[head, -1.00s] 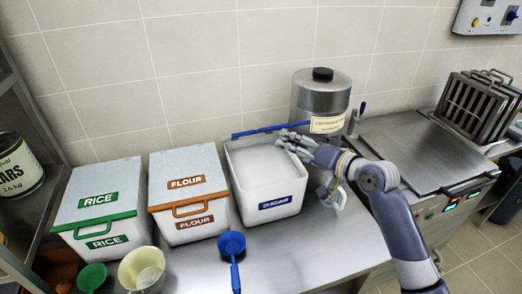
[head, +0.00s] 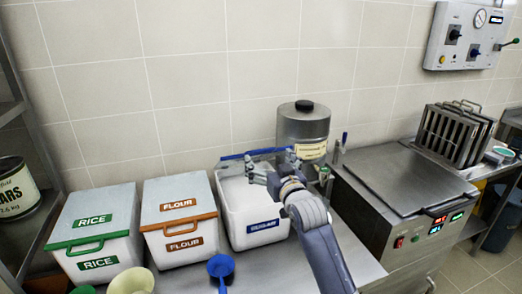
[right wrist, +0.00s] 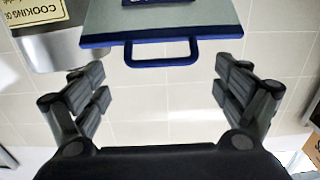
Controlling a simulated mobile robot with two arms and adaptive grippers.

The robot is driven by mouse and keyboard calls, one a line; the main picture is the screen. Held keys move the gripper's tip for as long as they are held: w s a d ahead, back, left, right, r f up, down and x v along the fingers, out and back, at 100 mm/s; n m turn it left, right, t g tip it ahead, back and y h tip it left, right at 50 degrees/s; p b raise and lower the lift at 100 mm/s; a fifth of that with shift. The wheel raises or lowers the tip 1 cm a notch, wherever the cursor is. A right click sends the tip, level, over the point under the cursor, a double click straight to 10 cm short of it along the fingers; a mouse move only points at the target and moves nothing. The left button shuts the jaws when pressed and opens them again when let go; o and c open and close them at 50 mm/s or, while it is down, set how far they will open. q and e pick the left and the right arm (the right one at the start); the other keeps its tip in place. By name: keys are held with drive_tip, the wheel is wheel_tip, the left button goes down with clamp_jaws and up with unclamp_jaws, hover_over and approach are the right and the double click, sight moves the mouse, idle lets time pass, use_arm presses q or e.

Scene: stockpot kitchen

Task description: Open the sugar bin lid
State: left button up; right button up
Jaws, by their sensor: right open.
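The sugar bin (head: 232,222) is the white bin with a blue label, right of the flour bin. It stands open with white contents showing. Its lid (head: 232,157) is raised at the back against the wall side and shows mainly as a blue edge. In the right wrist view the grey lid (right wrist: 105,20) with its blue handle (right wrist: 163,62) is beyond the fingers. My right gripper (head: 272,168) is over the right rear of the bin, open and empty; in the wrist view its fingers (right wrist: 160,90) are apart, with the handle clear of them. My left gripper is not in view.
Closed rice (head: 65,262) and flour (head: 160,240) bins stand to the left. A blue scoop (head: 221,268) lies in front. A cooking oil canister (head: 303,125) is behind and right of my gripper. A steel appliance (head: 405,175) fills the right side.

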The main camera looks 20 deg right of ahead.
sight(262, 151)
drive_tip(key=w+p, duration=0.1)
drive_tip(key=w, duration=0.3)
drive_tip(key=shift+w+a, duration=0.1)
drive_tip(key=shift+w, duration=0.2)
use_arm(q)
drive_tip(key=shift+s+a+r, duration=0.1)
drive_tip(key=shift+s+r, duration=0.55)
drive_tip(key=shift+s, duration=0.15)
use_arm(e)
drive_tip(key=shift+w, duration=0.7)
drive_tip(key=shift+c, duration=0.6)
